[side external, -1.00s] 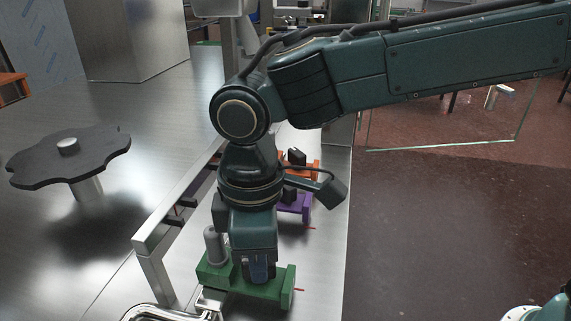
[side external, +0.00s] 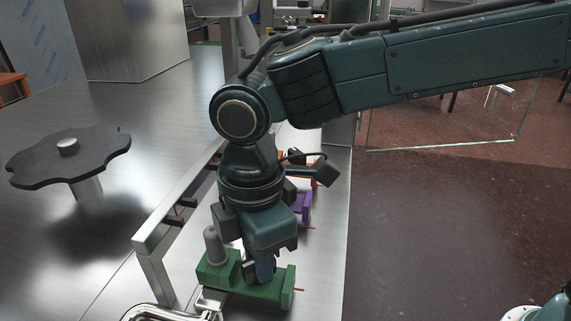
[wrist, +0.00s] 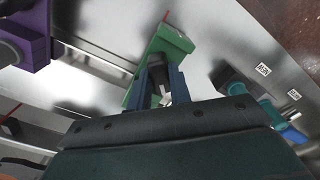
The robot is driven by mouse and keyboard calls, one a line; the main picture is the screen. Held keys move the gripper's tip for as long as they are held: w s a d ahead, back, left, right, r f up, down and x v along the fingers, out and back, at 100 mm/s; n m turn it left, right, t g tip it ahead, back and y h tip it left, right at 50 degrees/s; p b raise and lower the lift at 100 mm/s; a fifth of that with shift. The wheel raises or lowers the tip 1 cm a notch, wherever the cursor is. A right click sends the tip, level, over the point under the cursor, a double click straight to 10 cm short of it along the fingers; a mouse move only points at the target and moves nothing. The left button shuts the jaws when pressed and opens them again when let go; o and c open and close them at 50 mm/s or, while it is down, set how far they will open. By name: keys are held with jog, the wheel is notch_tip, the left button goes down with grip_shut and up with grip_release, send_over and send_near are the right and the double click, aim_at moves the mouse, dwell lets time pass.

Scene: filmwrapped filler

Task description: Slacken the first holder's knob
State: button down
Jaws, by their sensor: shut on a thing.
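A green holder (side external: 278,290) stands on the steel surface at the front, with a grey rounded post (side external: 213,248) on its left part. It also shows in the wrist view (wrist: 175,40). My gripper (side external: 262,270) points down onto the holder. In the wrist view its two blue-grey fingers (wrist: 158,84) are shut on a dark knob (wrist: 156,62) on the green holder. In the side view the fingers mostly hide the knob. A purple holder (side external: 305,205) stands behind, and it also shows at the left of the wrist view (wrist: 32,30).
An orange holder (side external: 310,170) is farther back, partly behind my arm. A metal rail (side external: 165,228) runs left of the holders. A dark lobed disc on a stem (side external: 70,158) stands at the left. A teal fixture (wrist: 262,100) is at the right in the wrist view.

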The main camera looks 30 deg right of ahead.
jog(key=shift+a, duration=0.1)
jog(key=c, duration=1.3)
grip_release()
jog(key=shift+r, duration=0.15)
notch_tip(320, 180, up, 14)
jog(key=shift+f, duration=0.2)
